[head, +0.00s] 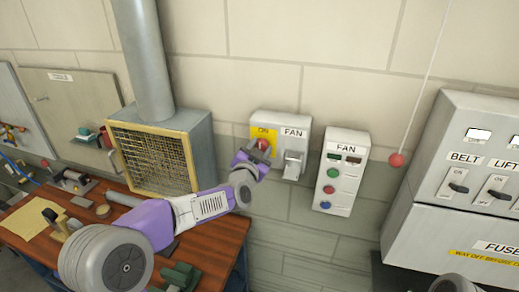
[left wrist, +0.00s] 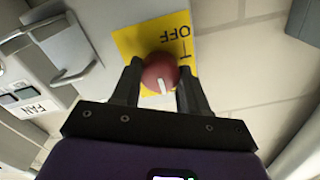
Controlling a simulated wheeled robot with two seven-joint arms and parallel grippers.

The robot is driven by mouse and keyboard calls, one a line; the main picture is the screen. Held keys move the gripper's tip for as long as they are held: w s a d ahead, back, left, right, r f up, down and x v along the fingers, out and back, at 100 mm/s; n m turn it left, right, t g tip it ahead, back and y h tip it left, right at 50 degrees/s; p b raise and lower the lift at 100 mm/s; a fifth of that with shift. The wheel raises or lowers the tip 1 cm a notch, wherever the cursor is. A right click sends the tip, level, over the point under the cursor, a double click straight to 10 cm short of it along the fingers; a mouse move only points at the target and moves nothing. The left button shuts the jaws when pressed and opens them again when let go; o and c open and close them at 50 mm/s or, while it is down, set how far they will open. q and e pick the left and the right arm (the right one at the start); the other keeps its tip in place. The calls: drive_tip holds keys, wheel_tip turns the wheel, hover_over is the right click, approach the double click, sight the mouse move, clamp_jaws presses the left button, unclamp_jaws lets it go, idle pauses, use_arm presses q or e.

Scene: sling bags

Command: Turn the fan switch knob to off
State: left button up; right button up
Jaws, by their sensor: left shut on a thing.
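The fan switch box (head: 293,120) is on the wall, with a yellow plate (head: 257,133) around a red round knob (head: 263,144). In the left wrist view the knob (left wrist: 158,66) sits between the two dark fingers of my left gripper (left wrist: 158,85), which is shut on it. A white pointer mark on the knob points down in that view, toward the gripper's palm. The word OFF on the yellow plate (left wrist: 128,42) shows upside down above and right of the knob. In the head view my left gripper (head: 257,154) partly hides the knob.
A FAN button box (head: 342,172) is right of the switch box, then a red ball (head: 396,160) on a cord and a grey panel with BELT and LIFT switches (head: 470,145). A caged duct (head: 150,155) and a cluttered workbench (head: 225,240) are at left.

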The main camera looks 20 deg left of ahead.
use_arm(q)
drive_tip(key=n+b, duration=0.6)
drive_tip(key=n, duration=0.2)
drive_tip(key=shift+f, duration=0.1)
drive_tip(key=n+b, duration=0.3)
drive_tip(key=n, duration=0.2)
drive_tip(key=shift+n+b, duration=0.85)
drive_tip(key=shift+n, duration=1.65)
drive_tip(key=o, duration=1.1)
drive_tip(key=shift+c, duration=0.2)
